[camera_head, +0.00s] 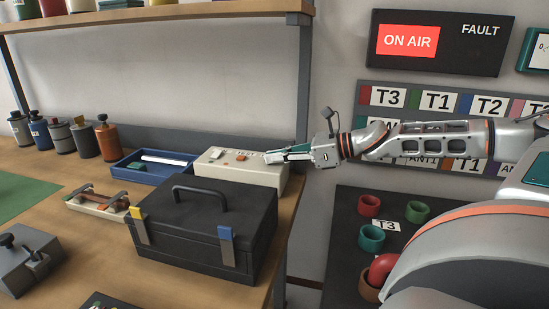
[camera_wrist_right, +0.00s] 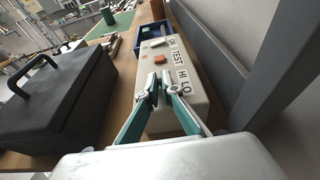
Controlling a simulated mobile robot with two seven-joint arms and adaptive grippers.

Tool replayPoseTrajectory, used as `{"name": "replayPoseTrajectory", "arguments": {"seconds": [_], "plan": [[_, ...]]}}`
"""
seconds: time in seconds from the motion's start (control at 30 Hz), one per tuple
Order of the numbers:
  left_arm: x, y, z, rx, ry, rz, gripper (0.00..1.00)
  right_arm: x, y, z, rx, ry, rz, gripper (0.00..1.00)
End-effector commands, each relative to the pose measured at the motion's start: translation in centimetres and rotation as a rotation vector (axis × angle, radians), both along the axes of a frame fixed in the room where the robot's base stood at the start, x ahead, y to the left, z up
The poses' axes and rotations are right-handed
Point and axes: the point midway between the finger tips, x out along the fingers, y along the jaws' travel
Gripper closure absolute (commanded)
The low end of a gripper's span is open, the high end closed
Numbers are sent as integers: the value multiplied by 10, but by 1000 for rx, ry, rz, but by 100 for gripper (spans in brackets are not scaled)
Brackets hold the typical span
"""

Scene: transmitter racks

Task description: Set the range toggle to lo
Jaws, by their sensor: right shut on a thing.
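A cream test box (camera_head: 267,177) stands at the back right of the bench, behind the black case. The wrist view shows its top (camera_wrist_right: 193,108) with ON, TEST and HI LO labels (camera_wrist_right: 183,80). My right gripper (camera_head: 272,156) reaches in from the right over the box's right end. In the wrist view its fingertips (camera_wrist_right: 161,84) are together beside the HI LO label, shut on a small part there. The fingers hide that part, so I cannot tell which way the range toggle points. My left gripper is not in view.
A black case (camera_head: 205,232) with a raised handle stands close in front of the box. A blue tray (camera_head: 150,168) lies left of the box. The bench's right edge (camera_head: 287,225) is near, and a grey upstand (camera_wrist_right: 205,45) runs behind.

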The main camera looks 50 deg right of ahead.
Motion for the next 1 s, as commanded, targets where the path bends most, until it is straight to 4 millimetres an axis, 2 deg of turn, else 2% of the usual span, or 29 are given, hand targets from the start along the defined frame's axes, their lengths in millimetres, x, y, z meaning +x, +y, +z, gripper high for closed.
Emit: {"name": "replayPoseTrajectory", "arguments": {"seconds": [0.2, 0.23, 0.63, 0.77, 1.0], "plan": [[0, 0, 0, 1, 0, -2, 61, -1, 0, -3, 0, 6, 1, 100], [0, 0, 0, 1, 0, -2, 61, -1, 0, -3, 0, 6, 1, 87], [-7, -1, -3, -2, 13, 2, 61, -3, -2, 0, -1, 2, -1, 87], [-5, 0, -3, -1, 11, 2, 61, -16, -9, 5, -3, 1, -1, 87], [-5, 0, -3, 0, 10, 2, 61, -58, -31, 19, -3, 1, -5, 87]]}}
